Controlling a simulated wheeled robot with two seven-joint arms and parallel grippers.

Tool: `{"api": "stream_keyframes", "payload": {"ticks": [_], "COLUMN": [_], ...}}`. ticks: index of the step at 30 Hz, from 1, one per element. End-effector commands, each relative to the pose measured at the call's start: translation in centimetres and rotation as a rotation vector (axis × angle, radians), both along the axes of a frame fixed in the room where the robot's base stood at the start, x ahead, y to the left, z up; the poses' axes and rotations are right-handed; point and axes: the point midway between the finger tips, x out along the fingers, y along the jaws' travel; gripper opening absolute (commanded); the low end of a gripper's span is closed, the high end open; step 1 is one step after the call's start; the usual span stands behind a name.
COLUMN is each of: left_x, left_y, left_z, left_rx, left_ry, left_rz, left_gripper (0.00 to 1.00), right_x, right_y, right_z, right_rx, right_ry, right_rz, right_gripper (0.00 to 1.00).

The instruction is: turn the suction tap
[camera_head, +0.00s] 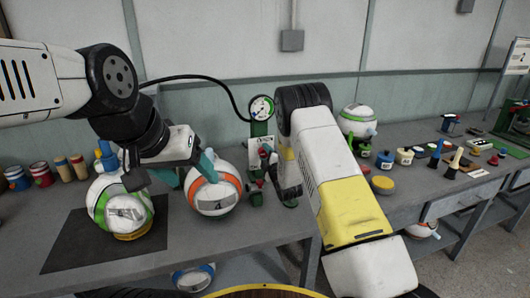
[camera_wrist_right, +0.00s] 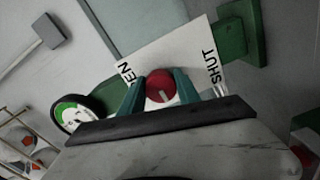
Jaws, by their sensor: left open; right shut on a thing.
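The suction tap is a red round knob with a pale mark (camera_wrist_right: 160,84) in the right wrist view. It sits in front of a white card (camera_wrist_right: 190,52) lettered "SHUT" at one end, with "EN" showing at the other. The two green fingers of my right gripper (camera_wrist_right: 160,92) are shut on the knob from both sides. In the head view my right gripper (camera_head: 262,182) is at the green gauge stand, and its wrist partly hides the tap. My left gripper (camera_head: 187,172) is open, with its teal fingers near the green-striped ball and the orange-striped ball.
A round gauge (camera_head: 262,107) with a black hose tops the stand. A green-striped ball (camera_head: 120,206) stands on a dark mat (camera_head: 75,250), and an orange-striped ball (camera_head: 214,188) is beside it. Paint cans (camera_head: 40,174) are at left. Several small coloured items crowd the right bench.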

Motion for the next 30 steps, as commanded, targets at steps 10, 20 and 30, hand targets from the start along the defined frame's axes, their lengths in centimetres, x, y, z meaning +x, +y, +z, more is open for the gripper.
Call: {"api": "stream_keyframes", "payload": {"ticks": [10,20,30], "left_x": [0.0,0.0,0.0], "left_y": [0.0,0.0,0.0], "left_z": [0.0,0.0,0.0], "left_rx": [0.0,0.0,0.0], "left_ry": [0.0,0.0,0.0], "left_rz": [0.0,0.0,0.0], "left_gripper": [0.66,0.66,0.66], "right_x": [0.0,-1.6,-6.7], "right_y": [0.0,-0.5,-2.2], "right_z": [-0.1,-0.1,-0.2], "right_rx": [-0.002,-0.001,-0.002], "right_ry": [0.002,0.004,0.004], "right_rz": [0.0,0.0,0.0], "right_gripper": [0.6,0.6,0.6]}}
